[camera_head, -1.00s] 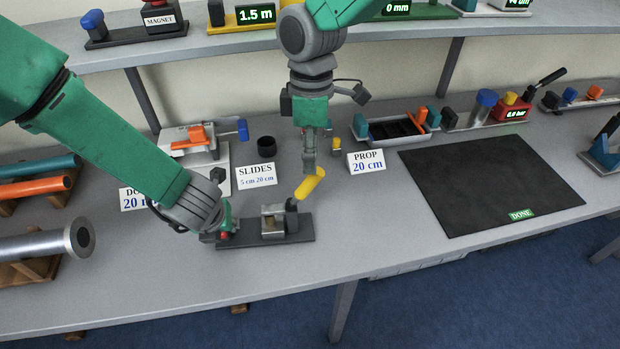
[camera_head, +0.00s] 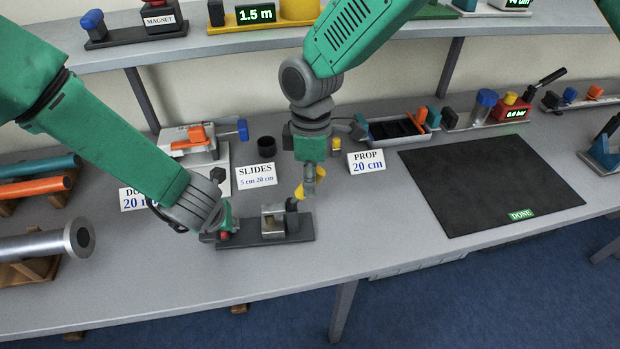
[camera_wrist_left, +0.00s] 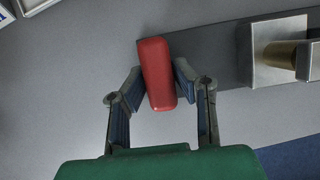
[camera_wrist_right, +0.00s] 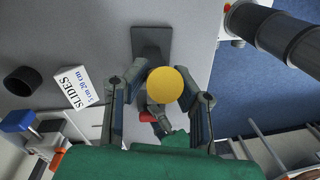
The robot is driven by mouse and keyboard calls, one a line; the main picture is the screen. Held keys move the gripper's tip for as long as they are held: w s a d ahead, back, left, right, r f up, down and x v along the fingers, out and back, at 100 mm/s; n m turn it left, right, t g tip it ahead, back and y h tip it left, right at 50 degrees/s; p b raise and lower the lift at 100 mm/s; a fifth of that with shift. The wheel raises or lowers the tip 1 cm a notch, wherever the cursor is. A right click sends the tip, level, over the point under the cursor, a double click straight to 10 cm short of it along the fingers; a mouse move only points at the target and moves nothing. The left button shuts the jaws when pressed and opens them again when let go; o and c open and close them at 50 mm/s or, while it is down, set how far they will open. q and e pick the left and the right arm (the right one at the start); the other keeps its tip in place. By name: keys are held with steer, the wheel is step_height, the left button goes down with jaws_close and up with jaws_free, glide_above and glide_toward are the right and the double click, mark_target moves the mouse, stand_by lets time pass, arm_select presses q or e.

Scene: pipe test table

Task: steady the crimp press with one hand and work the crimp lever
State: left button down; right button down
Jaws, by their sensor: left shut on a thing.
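The crimp press (camera_head: 272,224) is a dark base plate with a metal block, on the bench in the head view. A red grip (camera_wrist_left: 157,75) stands at its left end. My left gripper (camera_head: 224,233) is shut on this red grip. The yellow crimp lever (camera_wrist_right: 165,85) slants up from the right of the block. My right gripper (camera_head: 310,186) is over the lever from above. Its fingers are spread with the round yellow lever end between them. In the head view the right gripper covers part of the lever.
Signs reading SLIDES (camera_head: 256,174) and PROP (camera_head: 366,161) stand behind the press. A black cup (camera_head: 266,143) stands near them. A black mat (camera_head: 490,184) lies to the right. Pipes on wooden rests are at the left. The bench in front of the press is clear.

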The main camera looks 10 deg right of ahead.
steer(key=shift+d, duration=0.1)
arm_select(q)
steer(key=shift+d, duration=0.1)
arm_select(e)
steer(key=shift+s+d+f+n+t+y, duration=0.15)
steer(key=shift+d+f+y, duration=0.5)
steer(key=shift+f+y, duration=1.1)
steer(key=shift+d+f+n+t+y, duration=0.2)
steer(key=shift+d+f+y, duration=0.6)
steer(key=shift+y, duration=1.85)
steer(key=shift+s+d+f+m+t+y, duration=0.1)
steer(key=shift+d+f+t+y, duration=0.3)
steer(key=shift+f+y, duration=1.4)
steer(key=shift+d+r+y, duration=0.1)
steer(key=shift+r+y, duration=0.25)
steer(key=shift+y, duration=0.15)
steer(key=c, duration=1.3)
jaws_free()
steer(key=shift+c, duration=0.2)
